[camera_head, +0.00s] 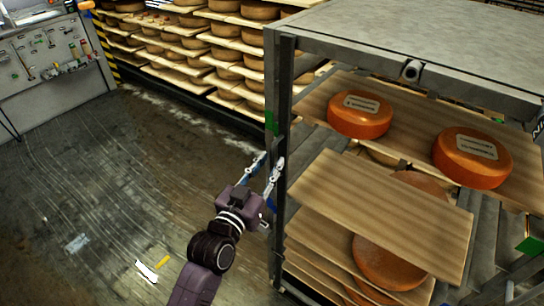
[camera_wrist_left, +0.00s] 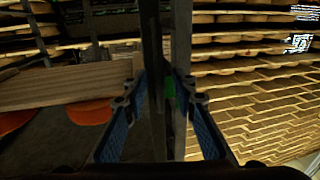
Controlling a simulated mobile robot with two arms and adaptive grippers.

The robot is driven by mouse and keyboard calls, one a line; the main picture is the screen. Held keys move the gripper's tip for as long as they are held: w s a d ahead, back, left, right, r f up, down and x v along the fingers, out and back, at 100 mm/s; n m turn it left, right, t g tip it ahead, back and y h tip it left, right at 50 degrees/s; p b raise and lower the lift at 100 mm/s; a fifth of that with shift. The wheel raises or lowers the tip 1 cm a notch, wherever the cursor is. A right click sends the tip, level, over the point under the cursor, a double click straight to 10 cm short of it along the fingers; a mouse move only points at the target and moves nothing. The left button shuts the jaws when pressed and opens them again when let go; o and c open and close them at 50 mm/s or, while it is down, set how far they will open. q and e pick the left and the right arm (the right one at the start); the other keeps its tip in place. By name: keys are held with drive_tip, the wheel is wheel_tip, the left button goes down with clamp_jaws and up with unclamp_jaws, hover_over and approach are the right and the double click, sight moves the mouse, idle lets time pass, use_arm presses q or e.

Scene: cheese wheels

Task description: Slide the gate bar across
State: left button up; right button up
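A dark grey upright bar (camera_head: 283,105) stands at the near left corner of the cheese rack; it appears to be the gate bar, though I cannot tell it apart from the rack's corner post. A green patch (camera_head: 270,123) is on it. My left gripper (camera_head: 268,163) is at this upright, below the green patch. In the left wrist view, my left gripper (camera_wrist_left: 160,101) is open, with a blue-padded finger on each side of the upright bar (camera_wrist_left: 181,60). Gaps show between the fingers and the metal. My right gripper is not in view.
The rack's boards (camera_head: 390,205) hold orange cheese wheels (camera_head: 360,124); one board sticks out towards me. A short round knob (camera_head: 411,70) is under the rack top. Full cheese shelves (camera_head: 190,50) stand behind. Litter (camera_head: 147,270) lies on the otherwise open floor at left.

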use_arm(q)
drive_tip(key=shift+x, duration=0.85)
drive_tip(key=shift+c, duration=0.2)
clamp_jaws()
